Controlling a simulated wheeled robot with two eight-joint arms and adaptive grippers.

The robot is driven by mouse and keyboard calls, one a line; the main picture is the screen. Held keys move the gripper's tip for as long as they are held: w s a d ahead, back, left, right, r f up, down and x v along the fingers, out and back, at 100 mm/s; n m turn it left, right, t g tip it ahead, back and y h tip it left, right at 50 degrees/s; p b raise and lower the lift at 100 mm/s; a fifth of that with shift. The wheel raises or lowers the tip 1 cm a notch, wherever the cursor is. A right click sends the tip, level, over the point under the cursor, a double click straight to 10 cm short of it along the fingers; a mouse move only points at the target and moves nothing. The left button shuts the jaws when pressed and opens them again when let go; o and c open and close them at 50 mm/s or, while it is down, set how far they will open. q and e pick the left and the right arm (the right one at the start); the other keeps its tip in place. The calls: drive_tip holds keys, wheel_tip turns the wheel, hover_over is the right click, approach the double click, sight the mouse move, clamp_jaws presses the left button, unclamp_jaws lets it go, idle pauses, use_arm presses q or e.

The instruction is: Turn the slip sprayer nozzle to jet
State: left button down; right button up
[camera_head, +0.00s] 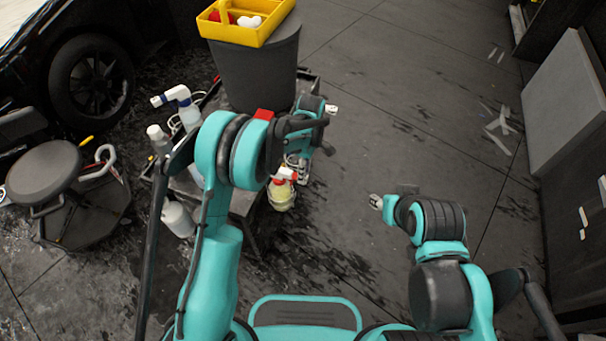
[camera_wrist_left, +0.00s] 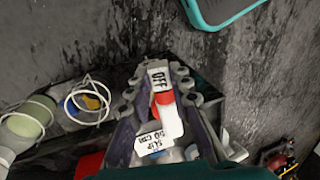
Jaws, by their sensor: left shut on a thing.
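The slip sprayer (camera_head: 281,194), with a white and red head and a pale yellowish bottle, is by my left gripper (camera_head: 296,164) at the cart's right side. In the left wrist view, its white nozzle (camera_wrist_left: 158,76) reads OFF, with a red part behind it and a label reading SLIP on the white head. My left gripper (camera_wrist_left: 165,105) is shut on the sprayer's head, with fingers on both sides. The bottle is mostly hidden there. My right gripper (camera_head: 377,202) is over bare floor, apart from the sprayer; its jaws are too small to read.
A blue-and-white sprayer (camera_head: 184,104) and white bottles (camera_head: 177,219) are left of my left arm. A stool (camera_head: 43,172) stands farther left. Floor between my right arm and the grey panel (camera_head: 565,95) is clear.

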use_arm(q)
drive_tip(key=shift+w+g, duration=0.2)
drive_tip(key=shift+g, duration=0.6)
drive_tip(key=c, duration=1.4)
unclamp_jaws()
drive_tip(key=shift+o, duration=0.2)
drive_tip(key=v, duration=1.2)
drive_tip(key=shift+d, duration=0.3)
drive_tip(key=shift+f, duration=0.1)
